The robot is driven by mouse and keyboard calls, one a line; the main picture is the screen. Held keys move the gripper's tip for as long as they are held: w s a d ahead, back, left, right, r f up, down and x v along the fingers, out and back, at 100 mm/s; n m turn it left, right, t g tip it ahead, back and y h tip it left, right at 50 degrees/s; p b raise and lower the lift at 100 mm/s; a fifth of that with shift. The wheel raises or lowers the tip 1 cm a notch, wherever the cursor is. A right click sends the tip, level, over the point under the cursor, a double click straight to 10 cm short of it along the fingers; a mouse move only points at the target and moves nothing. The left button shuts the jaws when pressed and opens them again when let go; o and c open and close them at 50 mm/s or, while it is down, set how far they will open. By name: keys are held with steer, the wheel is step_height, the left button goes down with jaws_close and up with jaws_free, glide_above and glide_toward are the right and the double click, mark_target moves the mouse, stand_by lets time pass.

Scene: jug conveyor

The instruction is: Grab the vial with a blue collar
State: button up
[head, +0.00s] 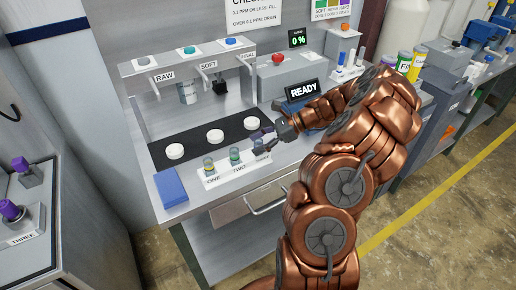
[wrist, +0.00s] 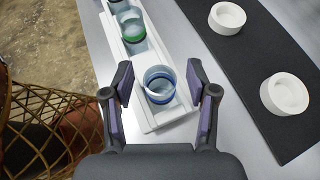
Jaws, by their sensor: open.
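The vial with a blue collar (wrist: 160,84) stands upright in the near end slot of a white rack (wrist: 150,118) in the wrist view. My gripper (wrist: 165,78) is open, with one finger on each side of this vial and gaps between them. In the head view my gripper (head: 266,137) is at the right end of the rack (head: 232,172) and mostly covers this vial. A green-collared vial (head: 235,155) stands beside it in the rack; it also shows in the wrist view (wrist: 132,28). A yellow-collared vial (head: 209,165) is at the left end.
A dark mat (head: 190,148) with several white round cups lies behind the rack. A blue block (head: 171,188) lies left of the rack. Behind are a dispenser frame with buttons (head: 190,50) and a READY display (head: 302,90).

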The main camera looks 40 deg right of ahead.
steer(key=c, duration=1.1)
steer(key=shift+o, duration=0.2)
steer(key=shift+r, duration=0.1)
